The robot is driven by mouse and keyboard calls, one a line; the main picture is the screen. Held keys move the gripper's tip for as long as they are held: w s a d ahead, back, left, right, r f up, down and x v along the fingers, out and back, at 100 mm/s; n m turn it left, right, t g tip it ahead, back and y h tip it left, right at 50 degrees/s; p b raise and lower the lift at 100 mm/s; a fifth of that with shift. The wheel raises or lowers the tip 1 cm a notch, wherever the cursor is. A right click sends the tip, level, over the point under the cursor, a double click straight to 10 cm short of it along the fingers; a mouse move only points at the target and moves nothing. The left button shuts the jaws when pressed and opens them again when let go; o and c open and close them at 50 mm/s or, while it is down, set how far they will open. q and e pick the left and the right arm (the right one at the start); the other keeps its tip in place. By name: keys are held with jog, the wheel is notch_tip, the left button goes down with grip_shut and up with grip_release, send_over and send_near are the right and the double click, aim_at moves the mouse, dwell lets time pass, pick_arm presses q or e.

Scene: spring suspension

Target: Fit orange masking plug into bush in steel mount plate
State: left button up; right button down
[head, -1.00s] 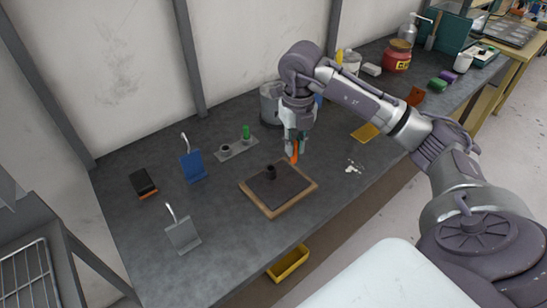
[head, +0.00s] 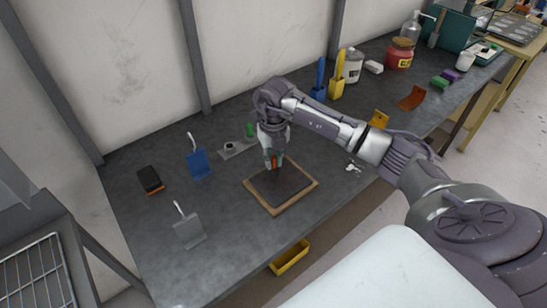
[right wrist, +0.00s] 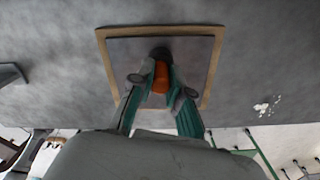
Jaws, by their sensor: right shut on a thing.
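The orange masking plug (right wrist: 160,76) is between the fingers of my right gripper (right wrist: 160,88); a bit of the plug (head: 273,162) also shows in the head view. My right gripper (head: 273,165) is shut on it, pointing down over the far part of the dark square mount plate (head: 285,190). The black bush (right wrist: 160,53) stands on this plate. In the right wrist view the plug's end is right at the bush and partly covers it; I cannot tell whether it is inside. In the head view the gripper hides the bush. My left gripper is not in view.
A wooden board (head: 311,187) lies under the plate. Behind it is a small grey strip (head: 236,149) with a green plug (head: 250,130). A blue card-like holder (head: 199,163) and a grey one (head: 188,232) stand left.

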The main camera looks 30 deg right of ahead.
aim_at(273, 157)
jog(key=shift+f, duration=0.15)
jog(key=c, duration=1.1)
grip_release()
notch_tip(273, 157, up, 12)
jog(key=b, duration=0.3)
jog(key=shift+r, duration=0.2)
